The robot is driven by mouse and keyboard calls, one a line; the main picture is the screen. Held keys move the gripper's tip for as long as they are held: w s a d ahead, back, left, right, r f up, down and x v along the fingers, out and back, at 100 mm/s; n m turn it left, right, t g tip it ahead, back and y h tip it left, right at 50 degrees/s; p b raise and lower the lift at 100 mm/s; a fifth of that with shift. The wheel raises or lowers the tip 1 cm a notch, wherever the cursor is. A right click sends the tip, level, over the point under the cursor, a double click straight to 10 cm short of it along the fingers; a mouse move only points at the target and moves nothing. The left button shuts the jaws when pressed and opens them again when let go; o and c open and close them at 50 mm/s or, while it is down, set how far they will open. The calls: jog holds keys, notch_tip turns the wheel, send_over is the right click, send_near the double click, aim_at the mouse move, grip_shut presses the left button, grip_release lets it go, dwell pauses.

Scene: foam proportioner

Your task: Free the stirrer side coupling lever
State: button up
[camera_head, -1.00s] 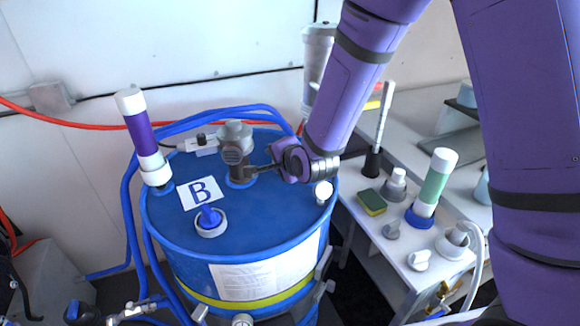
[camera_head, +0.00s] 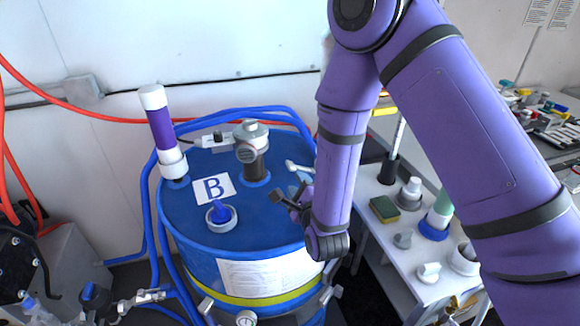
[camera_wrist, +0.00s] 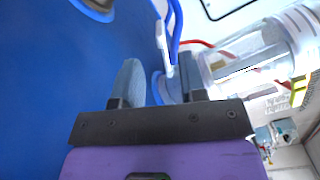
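The blue drum (camera_head: 200,240) carries a grey-capped stirrer head (camera_head: 250,145) on a dark neck. A small pale lever-like piece (camera_head: 298,167) shows at the right of the drum top, close to my arm; I take it for the coupling lever. My gripper (camera_head: 291,195) is over the right side of the lid, in front of that piece and apart from the stirrer head. In the wrist view the fingers (camera_wrist: 161,82) stand apart with nothing clamped. A white lever-like piece (camera_wrist: 162,42) and a pale ring lie beyond the gap. Contact cannot be told.
A purple-and-white cylinder (camera_head: 162,130) and a blue plug (camera_head: 220,212) stand on the drum lid beside the B label (camera_head: 213,188). Blue hoses run behind. A clear cylinder (camera_wrist: 250,55) is close right in the wrist view. The side bench holds a sponge (camera_head: 384,209) and fittings.

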aim_at(291, 170)
jog(key=x, duration=0.8)
jog(key=shift+w+a, duration=0.1)
jog(key=shift+w, duration=0.15)
grip_shut()
